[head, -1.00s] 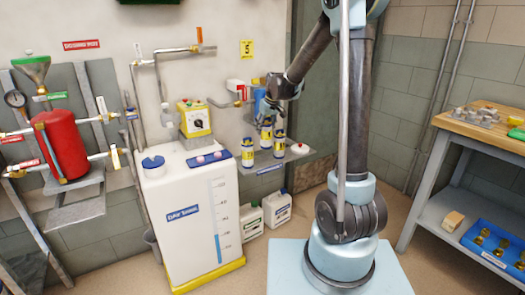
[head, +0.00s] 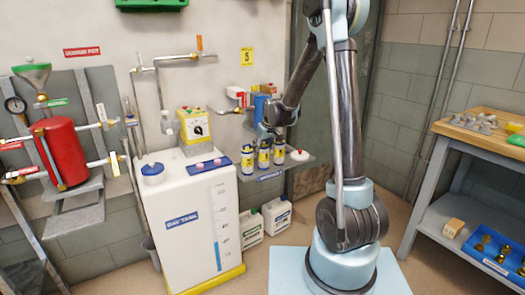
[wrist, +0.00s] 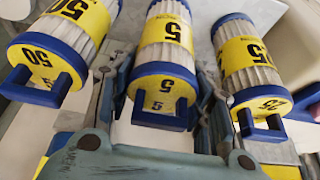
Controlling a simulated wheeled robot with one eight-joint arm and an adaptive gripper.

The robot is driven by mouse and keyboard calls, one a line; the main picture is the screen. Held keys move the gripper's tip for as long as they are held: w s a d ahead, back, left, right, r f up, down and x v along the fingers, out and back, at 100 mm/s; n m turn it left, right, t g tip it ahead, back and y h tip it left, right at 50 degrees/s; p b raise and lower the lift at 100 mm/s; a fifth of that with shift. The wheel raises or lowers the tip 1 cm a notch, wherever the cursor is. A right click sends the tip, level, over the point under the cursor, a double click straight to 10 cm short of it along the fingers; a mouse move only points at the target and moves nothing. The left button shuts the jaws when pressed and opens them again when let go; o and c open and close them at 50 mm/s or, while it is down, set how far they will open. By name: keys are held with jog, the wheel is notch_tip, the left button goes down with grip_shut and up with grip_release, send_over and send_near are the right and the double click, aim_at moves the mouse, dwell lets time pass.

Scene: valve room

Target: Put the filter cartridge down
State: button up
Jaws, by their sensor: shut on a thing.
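The filter cartridge in my grip is white and pleated, with a yellow band marked 5 and a blue handled cap; it shows in the wrist view (wrist: 165,55) and in the head view (head: 264,154). My gripper (wrist: 165,105) has a finger on each side of it and is shut on it; in the head view my gripper (head: 267,139) is above the wall shelf (head: 268,177). The cartridge is upright, about level with its neighbours, marked 50 (wrist: 55,45) and 25 (wrist: 248,65). Whether its base touches the shelf is hard to tell.
A white disc-shaped item (head: 299,155) sits at the shelf's right end. Gaps beside the held cartridge are narrow.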

jog(key=o, duration=1.1)
jog(key=shift+o, duration=0.2)
jog(key=shift+r, duration=0.1)
jog(key=v, duration=1.2)
jog(key=s+d+r+m, duration=0.2)
jog(key=s+d, duration=0.7)
jog(key=s, duration=0.1)
jog(key=s+d+f+m+h, duration=0.1)
jog(key=s+d+f, duration=0.2)
jog(key=s, duration=0.6)
jog(key=s+d+f+m+g, duration=0.1)
jog(key=s+d+f+m, duration=0.1)
jog(key=s+d, duration=0.3)
jog(key=s+d+f+m+h, duration=0.1)
jog(key=s+d+f, duration=0.3)
jog(key=s, duration=0.9)
jog(key=shift+s+d+f+m+g+h, duration=0.15)
jog(key=shift+s+d+m+g+h, duration=0.2)
jog(key=shift+d, duration=0.2)
